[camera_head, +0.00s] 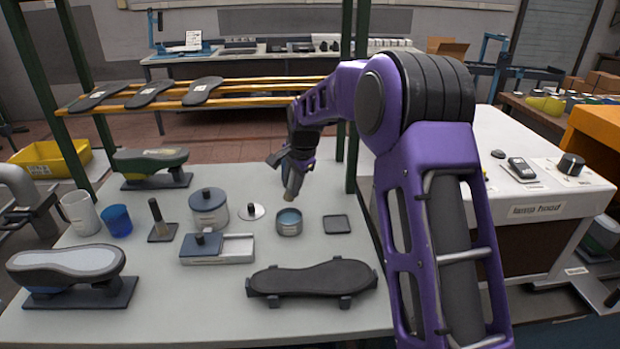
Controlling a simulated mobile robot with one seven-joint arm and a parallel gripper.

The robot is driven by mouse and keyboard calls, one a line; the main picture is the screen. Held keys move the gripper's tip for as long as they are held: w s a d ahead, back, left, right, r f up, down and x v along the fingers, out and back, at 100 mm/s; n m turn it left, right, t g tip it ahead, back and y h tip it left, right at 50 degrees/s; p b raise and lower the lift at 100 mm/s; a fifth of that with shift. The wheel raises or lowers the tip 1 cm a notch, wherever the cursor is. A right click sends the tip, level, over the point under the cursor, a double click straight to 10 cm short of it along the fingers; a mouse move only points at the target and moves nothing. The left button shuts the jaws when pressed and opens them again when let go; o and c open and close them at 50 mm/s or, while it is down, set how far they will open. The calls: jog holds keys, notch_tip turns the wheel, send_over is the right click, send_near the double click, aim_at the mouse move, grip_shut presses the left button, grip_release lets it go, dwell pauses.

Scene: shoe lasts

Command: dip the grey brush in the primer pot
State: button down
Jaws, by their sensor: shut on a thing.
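My gripper (293,168) is above the table, shut on the grey brush (290,190). The brush points down, and its pale tip is above the open pot. The primer pot (289,228) looks to be this small open metal tin with blue-grey contents; I can read no label on it. The brush tip is close to the pot's far rim; I cannot tell the exact gap. A round pale lid with a dark knob (251,211) lies to the left of the pot.
A lidded grey pot (209,215) and a tray with a dark-knobbed block (217,249) stand left. A dark sole form (311,280) lies in front. A small dark square tray (337,224) is right of the pot. Cups (116,221) and shoe lasts are farther left.

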jog(key=shift+a+f, duration=0.2)
jog(key=shift+f, duration=0.05)
jog(key=shift+f+b, duration=1.65)
jog(key=shift+f, duration=1.1)
jog(key=shift+s+f+b, duration=0.1)
jog(key=shift+f+b, duration=0.3)
jog(key=shift+f, duration=0.25)
jog(key=shift+r+p, duration=2.1)
jog(key=shift+r, duration=1.45)
